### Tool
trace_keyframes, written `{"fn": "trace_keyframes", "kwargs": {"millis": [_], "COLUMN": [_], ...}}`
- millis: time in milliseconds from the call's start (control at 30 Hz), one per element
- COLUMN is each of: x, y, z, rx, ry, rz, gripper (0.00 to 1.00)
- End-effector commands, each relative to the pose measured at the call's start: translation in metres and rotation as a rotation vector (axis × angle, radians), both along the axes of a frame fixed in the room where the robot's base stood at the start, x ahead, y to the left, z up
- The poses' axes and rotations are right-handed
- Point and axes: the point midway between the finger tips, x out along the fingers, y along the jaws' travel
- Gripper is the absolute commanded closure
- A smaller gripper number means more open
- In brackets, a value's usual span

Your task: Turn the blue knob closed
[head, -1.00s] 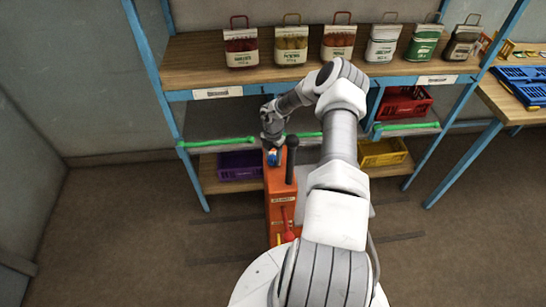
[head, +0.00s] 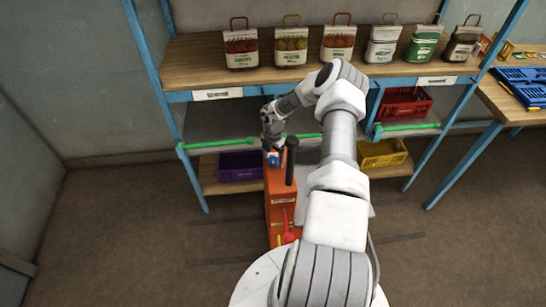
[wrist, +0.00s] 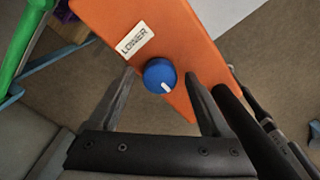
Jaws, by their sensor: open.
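The blue knob (wrist: 160,75) with a white pointer line sits on the orange machine (wrist: 165,30), beside a label reading "LOWER". In the wrist view the knob lies between and just beyond the fingertips of my gripper (wrist: 160,82). The fingers are apart and I see no contact with the knob. In the head view my gripper (head: 273,150) points down over the top of the orange machine (head: 280,205). Only a small part of the blue knob (head: 273,158) shows there, below the fingers.
A black upright post (head: 291,160) stands right beside my gripper on the machine. A shelf with green rails (head: 222,143) stands behind, holding several sacks, a purple crate (head: 240,167), a red crate (head: 404,104) and a yellow crate (head: 382,153). A red lever (head: 288,227) is on the machine's front.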

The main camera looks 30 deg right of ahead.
Motion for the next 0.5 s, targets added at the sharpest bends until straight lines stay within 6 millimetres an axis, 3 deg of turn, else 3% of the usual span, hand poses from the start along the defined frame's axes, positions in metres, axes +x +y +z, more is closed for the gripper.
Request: {"fn": "trace_keyframes", "kwargs": {"millis": [267,500], "x": [0.001,0.001], "y": [-0.001,-0.001], "z": [0.024,0.076], "rx": [-0.001,-0.003], "ry": [-0.003,-0.004], "rz": [0.000,-0.001], "gripper": [0.18,0.18]}}
